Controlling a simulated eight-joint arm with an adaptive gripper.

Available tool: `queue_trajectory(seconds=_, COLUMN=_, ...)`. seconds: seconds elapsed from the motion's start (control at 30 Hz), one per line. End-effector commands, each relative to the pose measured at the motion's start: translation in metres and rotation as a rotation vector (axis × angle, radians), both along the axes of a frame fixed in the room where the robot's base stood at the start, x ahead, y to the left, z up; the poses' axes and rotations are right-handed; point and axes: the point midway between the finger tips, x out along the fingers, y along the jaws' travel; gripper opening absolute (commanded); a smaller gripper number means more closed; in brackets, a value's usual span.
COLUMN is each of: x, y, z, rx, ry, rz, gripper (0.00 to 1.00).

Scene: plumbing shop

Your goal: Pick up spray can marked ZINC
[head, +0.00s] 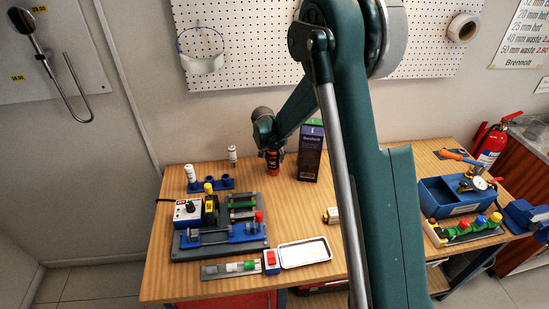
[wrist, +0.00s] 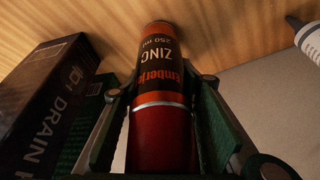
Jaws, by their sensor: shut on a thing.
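The spray can marked ZINC (wrist: 162,75) has a black and orange label and a dark red lower part in the wrist view. It stands between the two fingers of my gripper (wrist: 165,110), which is shut on it from both sides. In the head view the can (head: 273,162) shows as a small orange and dark shape under my gripper (head: 271,150), at the back of the wooden workbench (head: 290,220). I cannot tell whether its end touches the bench top.
A dark box (head: 310,155) marked for drains stands close to the right of the can; it also shows in the wrist view (wrist: 45,100). A white tube (head: 232,154) stands to the left. A grey fixture board (head: 220,240), white tray (head: 304,252) and blue toolbox (head: 452,197) occupy the bench.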

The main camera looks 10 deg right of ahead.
Motion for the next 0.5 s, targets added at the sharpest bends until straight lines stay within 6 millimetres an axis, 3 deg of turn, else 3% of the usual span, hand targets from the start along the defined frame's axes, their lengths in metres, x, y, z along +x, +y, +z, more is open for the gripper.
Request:
queue_trajectory(seconds=0.27, x=0.000, y=0.000, z=0.025, rx=0.000, ry=0.000, rz=0.000, gripper=0.16)
queue_trajectory(seconds=0.5, x=0.000, y=0.000, z=0.058, rx=0.000, ry=0.000, rz=0.000, gripper=0.16)
